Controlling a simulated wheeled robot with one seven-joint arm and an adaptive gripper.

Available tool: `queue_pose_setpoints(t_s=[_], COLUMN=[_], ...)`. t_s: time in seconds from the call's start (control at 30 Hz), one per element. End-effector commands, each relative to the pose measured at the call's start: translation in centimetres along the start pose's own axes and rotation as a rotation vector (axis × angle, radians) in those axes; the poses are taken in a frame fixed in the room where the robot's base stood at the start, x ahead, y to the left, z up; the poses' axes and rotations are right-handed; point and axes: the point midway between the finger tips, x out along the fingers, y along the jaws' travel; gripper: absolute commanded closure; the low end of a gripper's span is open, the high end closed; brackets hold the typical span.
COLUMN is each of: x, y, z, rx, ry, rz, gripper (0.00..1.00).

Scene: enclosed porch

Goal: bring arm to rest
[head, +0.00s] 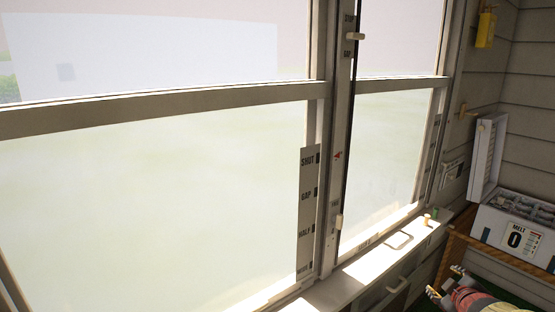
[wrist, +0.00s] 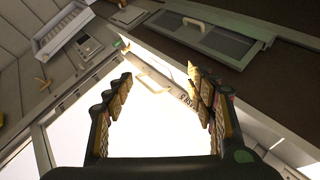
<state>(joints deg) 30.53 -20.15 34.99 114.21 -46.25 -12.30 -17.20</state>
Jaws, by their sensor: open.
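My gripper (head: 445,281) shows at the lower right of the head view, in front of and below the window sill. In the wrist view, my gripper (wrist: 159,74) has its two padded fingers spread apart, with nothing between them. Beyond the fingers lie the bright window area and a pale curved handle (wrist: 151,84). No held object shows in either view. Most of my arm is outside the head picture.
Large windows fill the head view, with a label strip (head: 308,205) reading SHUT, GAP and HALF. The sill (head: 350,277) runs below, carrying small items. At right stands an open-lidded white box (head: 487,222) marked MELT 0. A yellow object (head: 486,30) hangs on the wall.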

Motion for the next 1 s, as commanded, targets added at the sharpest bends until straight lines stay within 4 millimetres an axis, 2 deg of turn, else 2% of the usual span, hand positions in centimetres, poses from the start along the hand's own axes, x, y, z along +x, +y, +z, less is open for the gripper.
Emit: queue_pose_setpoints(t_s=[0.07, 0.17, 0.27, 0.3, 0.5, 0.63, 0.7, 0.8, 0.9, 1.0], x=[-2.5, -6.2, -10.8, -12.9, -23.4, -29.3, -31.6, -33.5, -34.6, -34.9], y=[-0.5, -2.4, -5.2, -6.5, -13.3, -16.2, -16.6, -16.0, -15.5, -15.7], z=[1.4, 3.1, 3.6, 3.6, 0.9, -2.2, -4.4, -6.7, -8.2, -8.7], rx=[0.123, 0.290, 0.451, 0.513, 0.739, 0.789, 0.789, 0.760, 0.735, 0.720], ry=[-0.116, -0.263, -0.391, -0.439, -0.588, -0.577, -0.515, -0.429, -0.378, -0.368], rz=[-0.019, -0.058, -0.113, -0.141, -0.314, -0.425, -0.462, -0.474, -0.482, -0.492], gripper=[0.44, 0.44, 0.44, 0.44, 0.44, 0.44, 0.44, 0.44, 0.44, 0.44])
